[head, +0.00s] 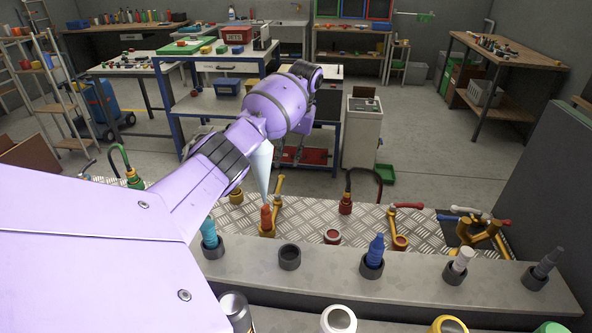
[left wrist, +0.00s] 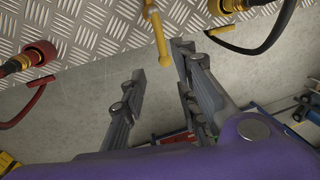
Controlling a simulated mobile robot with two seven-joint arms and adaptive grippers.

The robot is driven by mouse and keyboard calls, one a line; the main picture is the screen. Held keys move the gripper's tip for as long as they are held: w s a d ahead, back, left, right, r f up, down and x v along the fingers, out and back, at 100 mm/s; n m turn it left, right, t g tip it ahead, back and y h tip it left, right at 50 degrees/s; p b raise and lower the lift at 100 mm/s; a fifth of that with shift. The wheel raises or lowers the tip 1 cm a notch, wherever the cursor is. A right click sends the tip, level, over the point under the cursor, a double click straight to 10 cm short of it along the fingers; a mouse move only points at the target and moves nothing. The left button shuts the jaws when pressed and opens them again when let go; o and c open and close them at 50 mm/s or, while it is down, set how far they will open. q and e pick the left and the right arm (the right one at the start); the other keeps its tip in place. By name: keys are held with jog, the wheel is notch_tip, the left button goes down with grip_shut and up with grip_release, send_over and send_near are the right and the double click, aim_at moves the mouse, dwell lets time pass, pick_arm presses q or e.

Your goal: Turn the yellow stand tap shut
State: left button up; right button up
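The yellow stand tap (head: 268,228) stands on the tread-plate deck, with its yellow lever (head: 279,186) pointing away from me. In the left wrist view the yellow lever (left wrist: 158,36) reaches toward the gap between my left gripper's fingertips, nearer the right finger. I cannot tell whether a finger touches the lever. A red nozzle (head: 266,215) overlaps the tap's base. My right gripper is not in view.
A red hose coupling (head: 345,205) stands right of the tap; a yellow one (head: 236,197) stands left. A brass tap with a red lever (head: 399,240) is further right. A grey ledge (head: 325,270) with nozzles in holders runs in front. A blue-framed cart (head: 337,150) stands beyond.

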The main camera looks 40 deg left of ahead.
aim_at(281, 180)
pick_arm(q)
jog(key=f, duration=0.2)
jog(key=s+a+f, duration=0.1)
jog(key=f, duration=0.4)
jog(key=shift+s+a+f, duration=0.15)
jog(key=shift+s+a, duration=0.05)
jog(key=shift+a, duration=0.05)
grip_shut()
